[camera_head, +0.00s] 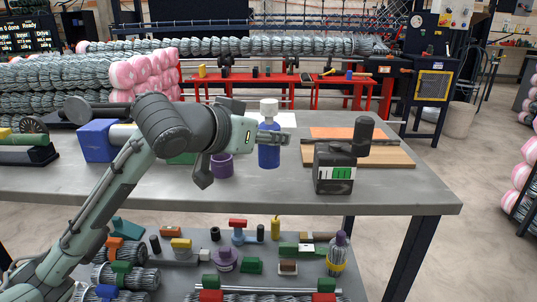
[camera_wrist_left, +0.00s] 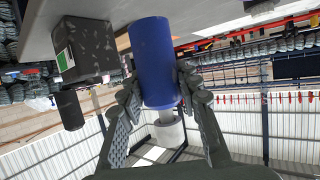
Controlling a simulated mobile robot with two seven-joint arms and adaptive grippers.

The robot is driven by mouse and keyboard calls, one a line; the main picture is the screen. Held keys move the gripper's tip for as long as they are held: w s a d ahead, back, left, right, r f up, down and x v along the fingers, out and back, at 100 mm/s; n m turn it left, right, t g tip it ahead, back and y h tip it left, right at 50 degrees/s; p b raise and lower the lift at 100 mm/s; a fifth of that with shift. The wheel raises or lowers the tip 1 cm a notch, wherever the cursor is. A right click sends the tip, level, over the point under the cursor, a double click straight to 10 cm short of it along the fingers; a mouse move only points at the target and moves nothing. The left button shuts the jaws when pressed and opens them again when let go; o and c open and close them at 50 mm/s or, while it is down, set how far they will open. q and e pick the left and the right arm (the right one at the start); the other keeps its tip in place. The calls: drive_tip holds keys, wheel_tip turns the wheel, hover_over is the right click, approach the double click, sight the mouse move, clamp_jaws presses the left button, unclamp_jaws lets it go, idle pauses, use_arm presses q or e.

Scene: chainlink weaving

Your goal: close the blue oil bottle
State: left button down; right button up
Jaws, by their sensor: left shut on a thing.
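The blue oil bottle (camera_head: 269,154) stands upright at the middle of the grey table, with a white cap (camera_head: 268,105) at its top. My left gripper (camera_head: 272,138) is at the bottle's upper part. In the left wrist view, which is upside down, the gripper's fingers (camera_wrist_left: 160,92) are shut on the blue bottle (camera_wrist_left: 153,55), one on each side near its shoulder. The white cap (camera_wrist_left: 170,134) shows beyond the fingers, at a pale neck. I cannot tell whether it is fully seated. My right gripper is not in view.
A purple cup (camera_head: 221,165) and a blue box (camera_head: 97,141) are to the left. An orange board (camera_head: 390,156) lies behind the canister.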

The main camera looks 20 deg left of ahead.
sight(263, 156)
use_arm(q)
wheel_tip(263, 156, down, 4)
drive_tip(key=shift+r+b, duration=0.2)
drive_tip(key=shift+b, duration=0.25)
drive_tip(key=shift+f, duration=0.2)
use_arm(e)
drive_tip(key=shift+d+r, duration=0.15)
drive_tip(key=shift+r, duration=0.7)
use_arm(q)
drive_tip(key=shift+f, duration=0.1)
drive_tip(key=c, duration=1.1)
unclamp_jaws()
